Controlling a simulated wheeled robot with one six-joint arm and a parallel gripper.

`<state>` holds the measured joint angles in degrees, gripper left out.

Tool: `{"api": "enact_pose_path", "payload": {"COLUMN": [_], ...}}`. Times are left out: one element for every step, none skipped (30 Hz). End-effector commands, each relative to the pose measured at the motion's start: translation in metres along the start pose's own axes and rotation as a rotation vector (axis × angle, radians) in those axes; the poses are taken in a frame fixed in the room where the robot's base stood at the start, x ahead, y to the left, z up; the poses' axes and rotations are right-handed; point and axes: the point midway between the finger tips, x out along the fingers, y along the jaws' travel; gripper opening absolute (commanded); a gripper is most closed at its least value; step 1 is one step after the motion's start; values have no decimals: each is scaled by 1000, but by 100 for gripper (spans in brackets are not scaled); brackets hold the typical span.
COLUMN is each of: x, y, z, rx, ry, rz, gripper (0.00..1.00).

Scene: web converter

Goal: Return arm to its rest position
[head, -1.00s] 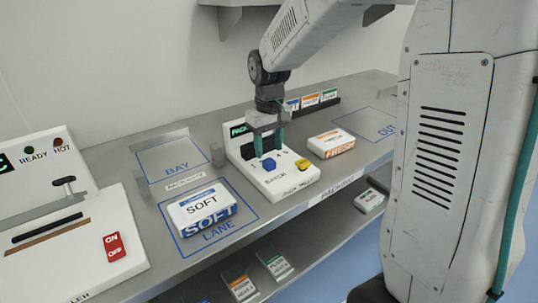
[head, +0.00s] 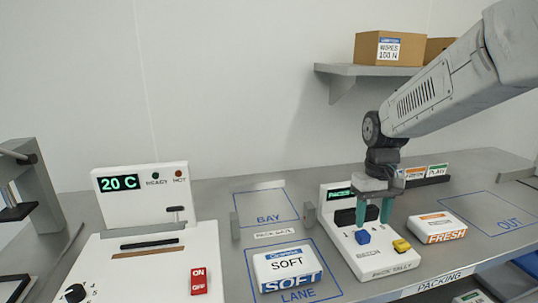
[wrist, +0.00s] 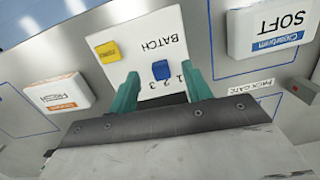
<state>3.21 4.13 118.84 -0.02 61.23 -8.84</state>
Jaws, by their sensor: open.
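My gripper (head: 373,212) is open, its two teal fingers pointing down over the white batch panel (head: 388,262). The fingers stand apart with nothing held between them. The panel carries a blue knob (head: 363,237) and a yellow button (head: 401,246). In the wrist view my gripper (wrist: 163,92) has the blue knob (wrist: 160,70) just beyond its fingertips. I cannot tell whether a finger touches the panel. My arm reaches in from the upper right.
A SOFT pack (head: 287,265) lies in the LANE outline, left of the panel. A FRESH pack (head: 438,227) lies to its right. A sealer unit (head: 150,245) reading 20 C stands left. A wall shelf (head: 372,70) holds cardboard boxes (head: 388,48). The BAY outline is empty.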

Motion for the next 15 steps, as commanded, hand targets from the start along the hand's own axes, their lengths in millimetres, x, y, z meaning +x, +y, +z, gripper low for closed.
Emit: {"api": "enact_pose_path", "payload": {"x": [-3,-5,-8,-11,-13,-17,-19,-22,-24,-25,-27,-28,-28,-29,-29], "y": [-4,-6,-9,-11,-14,-17,-20,-22,-25,-27,-30,-32,-34,-36,-39], "z": [20,31,46,58,70,86,99,111,127,139,151,167,178,188,202], "rx": [15,24,36,44,52,62,69,75,84,90,94,101,105,108,111], "ry": [-13,-17,-22,-25,-25,-24,-22,-19,-13,-9,-3,7,16,24,37], "rz": [-1,-2,-2,-2,-2,-1,0,1,2,2,3,4,5,6,7], "gripper": [49,49,49,49,49,49,49,49,49,49,49,49,49,49,49]}}
